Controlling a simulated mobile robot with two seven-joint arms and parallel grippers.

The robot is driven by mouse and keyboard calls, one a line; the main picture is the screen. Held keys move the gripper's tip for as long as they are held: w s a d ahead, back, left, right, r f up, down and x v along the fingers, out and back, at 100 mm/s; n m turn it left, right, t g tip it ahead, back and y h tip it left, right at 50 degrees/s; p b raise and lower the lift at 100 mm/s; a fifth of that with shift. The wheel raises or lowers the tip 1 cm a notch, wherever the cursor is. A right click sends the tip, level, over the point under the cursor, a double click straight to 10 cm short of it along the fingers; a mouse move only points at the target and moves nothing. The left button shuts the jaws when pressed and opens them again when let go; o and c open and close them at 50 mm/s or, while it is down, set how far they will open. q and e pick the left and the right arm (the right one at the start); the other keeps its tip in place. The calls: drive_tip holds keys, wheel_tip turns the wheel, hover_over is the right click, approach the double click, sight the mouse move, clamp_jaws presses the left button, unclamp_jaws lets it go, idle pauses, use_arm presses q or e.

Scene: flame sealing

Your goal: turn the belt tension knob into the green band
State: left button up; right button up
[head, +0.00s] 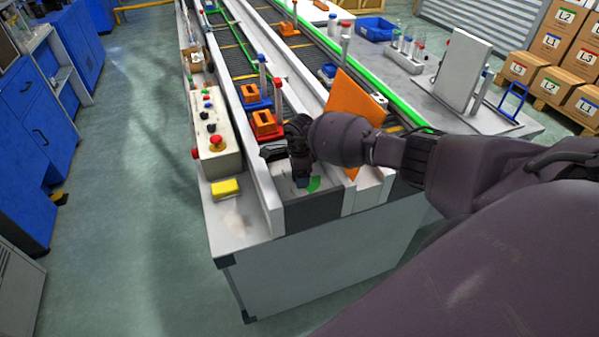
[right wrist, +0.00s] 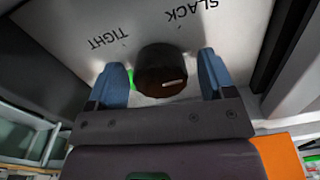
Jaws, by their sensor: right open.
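The belt tension knob (right wrist: 160,72) is a dark round knob with a short white mark on the side facing my gripper in the right wrist view. It stands on a pale panel (right wrist: 155,25) lettered TIGHT and SLACK. A sliver of the green band (right wrist: 131,78) shows left of the knob; the band also shows in the head view (head: 314,184). My right gripper (right wrist: 162,64) is open, with one blue finger on each side of the knob and gaps visible. In the head view my right gripper (head: 301,172) is over the panel and hides the knob. My left gripper is out of view.
An orange sheet (head: 354,97) stands beside my right arm. Conveyor rails (head: 262,190) flank the panel. To the left are a control box (head: 217,160) with a red button and a yellow block (head: 226,188). Orange parts (head: 263,122) sit on the belt beyond.

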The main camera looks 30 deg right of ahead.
drive_tip(key=c, duration=0.9)
